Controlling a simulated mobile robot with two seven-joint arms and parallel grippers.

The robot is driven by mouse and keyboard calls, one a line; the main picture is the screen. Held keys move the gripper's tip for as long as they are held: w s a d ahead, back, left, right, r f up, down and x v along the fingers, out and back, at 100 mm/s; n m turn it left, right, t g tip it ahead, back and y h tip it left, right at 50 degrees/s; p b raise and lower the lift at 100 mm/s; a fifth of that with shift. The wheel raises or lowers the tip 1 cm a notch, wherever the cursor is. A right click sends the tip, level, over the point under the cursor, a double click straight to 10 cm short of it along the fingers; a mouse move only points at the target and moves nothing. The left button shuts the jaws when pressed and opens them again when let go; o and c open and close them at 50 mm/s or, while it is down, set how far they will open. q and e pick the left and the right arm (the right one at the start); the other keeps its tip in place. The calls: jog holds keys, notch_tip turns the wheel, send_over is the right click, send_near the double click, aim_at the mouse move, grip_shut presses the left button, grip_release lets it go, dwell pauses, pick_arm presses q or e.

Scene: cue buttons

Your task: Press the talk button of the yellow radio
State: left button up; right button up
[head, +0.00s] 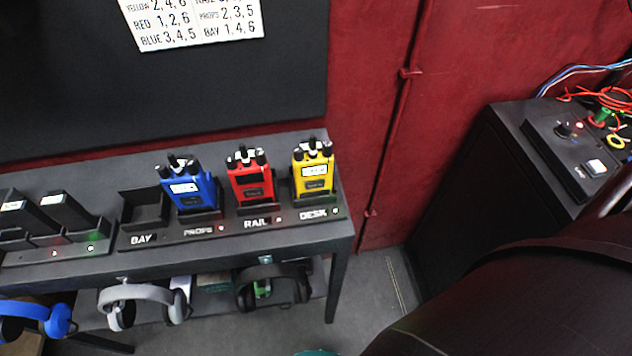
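The yellow radio (314,172) stands upright in the charging slot labelled DESK, at the right end of the rack on the shelf table. It has a white label near its top, a dark panel lower down and dark knobs on top. A talk button cannot be made out at this size. The red radio (250,178) stands to its left in the RAIL slot, and the blue radio (187,187) in the PROPS slot. Neither gripper is in view; a dark arm-like shape fills the lower right corner.
The BAY slot (146,209) is empty. Battery chargers (60,225) sit at the left end of the table (338,226). Headphones (272,285) hang below its front edge. A dark cabinet (470,200) with a control box (570,150) and cables stands at the right. Floor shows between them.

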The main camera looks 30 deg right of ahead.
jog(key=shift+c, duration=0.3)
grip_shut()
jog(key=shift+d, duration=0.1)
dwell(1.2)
